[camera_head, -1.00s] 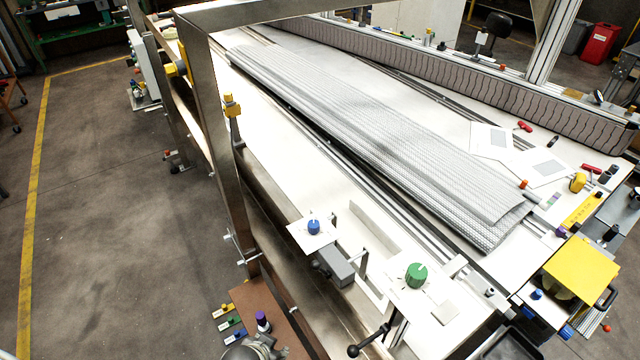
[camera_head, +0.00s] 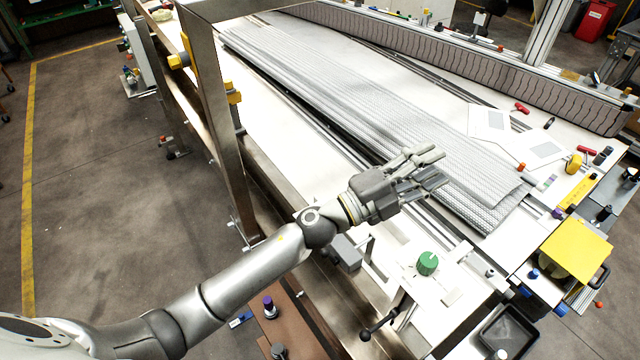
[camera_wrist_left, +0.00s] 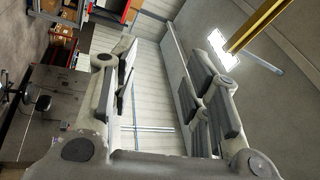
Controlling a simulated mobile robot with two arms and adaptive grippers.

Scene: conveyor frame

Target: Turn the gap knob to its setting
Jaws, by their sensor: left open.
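A green knob (camera_head: 427,263) stands on a white plate at the front end of the conveyor frame. The blue knob on the other plate is hidden behind my left arm. I cannot tell which knob is the gap knob. My left gripper (camera_head: 432,170) is open and empty, its fingers over the grey ribbed belt, above and beyond the green knob in the picture. In the left wrist view my left gripper's fingers (camera_wrist_left: 163,95) stand wide apart with nothing between them. My right gripper is not in view.
A steel post (camera_head: 218,130) of the frame rises left of the belt (camera_head: 350,110). A black-knobbed crank handle (camera_head: 366,334) juts out below the green knob. A yellow box top (camera_head: 577,249) and a black tray (camera_head: 508,332) are at the right. A purple knob (camera_head: 269,302) is at the lower left.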

